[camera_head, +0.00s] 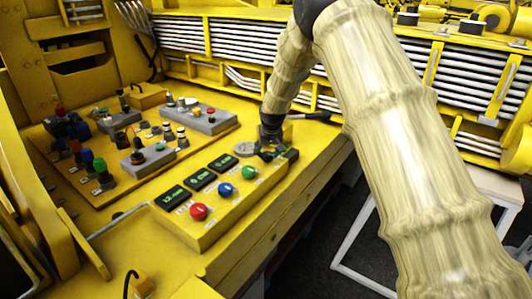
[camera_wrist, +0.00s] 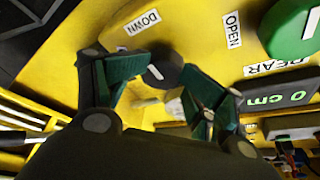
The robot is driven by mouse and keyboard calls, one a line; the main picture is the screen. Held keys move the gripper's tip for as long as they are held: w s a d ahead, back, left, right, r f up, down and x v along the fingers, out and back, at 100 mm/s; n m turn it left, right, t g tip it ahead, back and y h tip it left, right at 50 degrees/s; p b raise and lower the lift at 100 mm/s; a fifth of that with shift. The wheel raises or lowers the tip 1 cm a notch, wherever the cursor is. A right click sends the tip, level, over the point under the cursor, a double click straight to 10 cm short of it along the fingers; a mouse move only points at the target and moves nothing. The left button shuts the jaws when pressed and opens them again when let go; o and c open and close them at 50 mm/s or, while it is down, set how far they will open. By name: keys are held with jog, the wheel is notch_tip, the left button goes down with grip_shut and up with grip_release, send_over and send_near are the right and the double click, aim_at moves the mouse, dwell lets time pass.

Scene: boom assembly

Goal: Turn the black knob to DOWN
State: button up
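The black knob (camera_wrist: 165,68) shows in the wrist view on the yellow panel, with a short white mark on its face. The DOWN label (camera_wrist: 141,22) is above it and the OPEN label (camera_wrist: 232,30) is up to its right. My gripper (camera_wrist: 163,84) has its two green-lined fingers spread, one on each side of the knob. I see a gap between knob and fingers, but cannot judge the depth. In the head view my gripper (camera_head: 268,148) is low at the far end of the control box, and the black knob is hidden there.
A green knob (camera_wrist: 298,28), a REAR label (camera_wrist: 276,66) and a 0 cm display (camera_wrist: 275,98) are at the right in the wrist view. The head view shows red (camera_head: 199,211), blue (camera_head: 226,188) and green (camera_head: 249,172) knobs in a row. Other grey control boxes (camera_head: 208,120) stand behind.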

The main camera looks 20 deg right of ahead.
jog(key=shift+w+d+f, duration=0.1)
jog(key=shift+d+f, duration=0.15)
jog(key=shift+a+r, duration=0.1)
jog(key=shift+a, duration=0.2)
jog(key=v, duration=1.2)
jog(key=shift+w+d, duration=0.1)
dwell(0.4)
